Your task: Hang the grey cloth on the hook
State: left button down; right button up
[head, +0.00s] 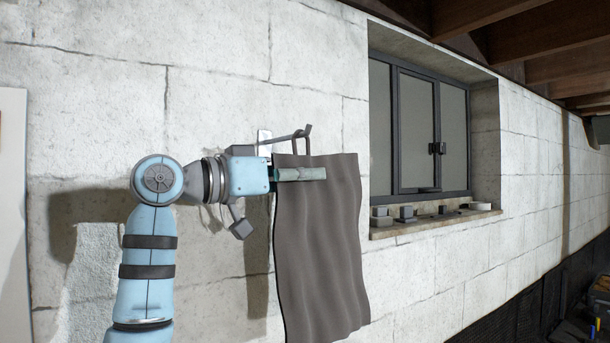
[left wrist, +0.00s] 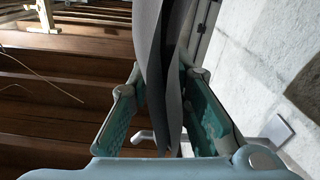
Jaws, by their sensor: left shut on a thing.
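The grey cloth (head: 320,250) hangs down in front of the white block wall, with a thin dark loop (head: 309,146) at its top edge. My left gripper (head: 300,174) is shut on the cloth's upper part; in the left wrist view the cloth (left wrist: 165,60) runs between the two green fingers. The hook (head: 286,137) is a metal rod from a wall plate (head: 264,141), with an upturned tip at right. The loop meets the rod by this tip; I cannot tell whether it is around the hook. The hook also shows in the left wrist view (left wrist: 145,136).
A recessed window (head: 415,125) lies right of the cloth. Several small objects stand on its sill (head: 430,223). Wooden beams (head: 530,50) run overhead. A white panel (head: 12,210) is at the far left. The wall below the window is clear.

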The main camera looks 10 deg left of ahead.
pick_arm(q)
jog(key=shift+a, duration=0.1)
jog(key=shift+s, duration=0.1)
jog(key=c, duration=1.4)
grip_release()
